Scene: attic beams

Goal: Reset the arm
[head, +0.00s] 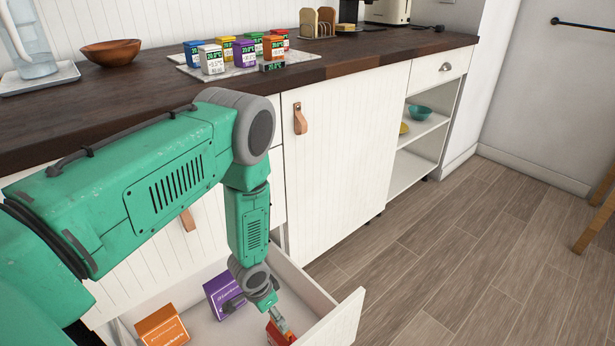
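My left arm comes in from the left and bends down over an open white drawer (343,318). My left gripper (281,322) points down inside the drawer, at a red box (275,336) near the front panel. The fingers overlap the red box in the picture; I cannot tell if they grip it. A purple box (220,292) and an orange box (162,327) also lie in the drawer, apart from the gripper. The red box is partly cut off by the bottom edge. My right gripper is not in view.
The dark wooden counter (330,68) holds a tray (213,75) of several coloured boxes with small displays, a wooden bowl (111,52) and a toast rack (317,22). A closed cabinet door (340,150) stands beside the drawer.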

